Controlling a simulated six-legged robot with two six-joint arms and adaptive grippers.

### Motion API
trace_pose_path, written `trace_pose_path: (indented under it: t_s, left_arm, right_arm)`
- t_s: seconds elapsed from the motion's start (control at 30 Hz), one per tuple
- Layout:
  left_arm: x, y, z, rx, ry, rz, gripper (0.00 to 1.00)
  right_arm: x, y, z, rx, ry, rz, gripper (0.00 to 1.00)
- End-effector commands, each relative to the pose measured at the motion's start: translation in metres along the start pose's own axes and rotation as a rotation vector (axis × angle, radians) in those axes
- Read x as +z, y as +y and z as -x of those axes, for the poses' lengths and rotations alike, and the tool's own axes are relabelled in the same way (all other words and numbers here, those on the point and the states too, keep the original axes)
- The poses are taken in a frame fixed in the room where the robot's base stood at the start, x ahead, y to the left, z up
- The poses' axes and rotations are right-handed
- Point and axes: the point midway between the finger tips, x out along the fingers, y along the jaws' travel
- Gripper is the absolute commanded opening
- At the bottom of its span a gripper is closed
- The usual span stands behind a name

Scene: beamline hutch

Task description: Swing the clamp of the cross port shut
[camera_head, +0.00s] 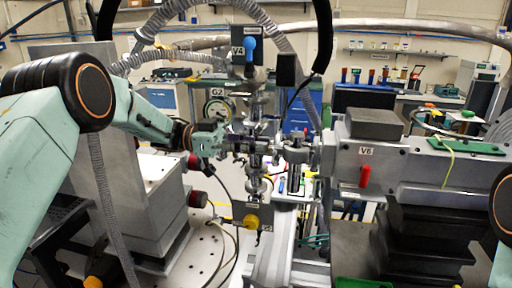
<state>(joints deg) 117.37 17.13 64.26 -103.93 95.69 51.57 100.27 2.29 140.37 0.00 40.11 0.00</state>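The metal cross port (256,146) stands upright in the middle of the view, below the V4 box. My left arm reaches in from the left, and its teal gripper (222,140) is at the left side of the cross. Dark metal parts at the cross's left arm are close to the fingertips; the clamp cannot be told clearly from them, nor whether it is open. Whether the fingers touch it is too small to tell. Only a part of my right arm shows at the right edge; its gripper is out of view.
The V4 box (247,47) with a blue knob is above the cross. The gauge G2 (217,109) stands behind my gripper. A grey V6 housing (400,160) with a red handle is to the right. Ribbed hoses arch overhead, and a yellow knob (251,221) is below.

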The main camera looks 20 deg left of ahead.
Motion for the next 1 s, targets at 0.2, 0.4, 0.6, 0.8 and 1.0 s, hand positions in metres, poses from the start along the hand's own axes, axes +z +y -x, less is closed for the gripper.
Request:
trace_pose_path:
  t_s: [0.2,0.4,0.6,0.8,1.0]
  left_arm:
    - [0.004,0.001,-0.001,0.005,-0.002,0.008,0.29]
    - [0.005,0.002,-0.001,0.006,-0.003,0.011,0.29]
    - [0.005,0.001,0.019,0.002,-0.002,0.011,0.29]
    - [0.005,0.001,0.052,0.003,-0.003,0.010,0.29]
    - [0.004,0.000,0.071,0.005,-0.003,0.009,0.29]
  right_arm:
    - [0.000,0.000,0.000,0.000,0.000,0.000,0.40]
    - [0.000,0.000,0.000,0.000,0.000,0.000,0.40]
    - [0.000,0.000,0.000,0.000,0.000,0.000,0.40]
    - [0.000,0.000,0.000,0.000,0.000,0.000,0.40]
    - [0.000,0.000,0.000,0.000,0.000,0.000,0.40]
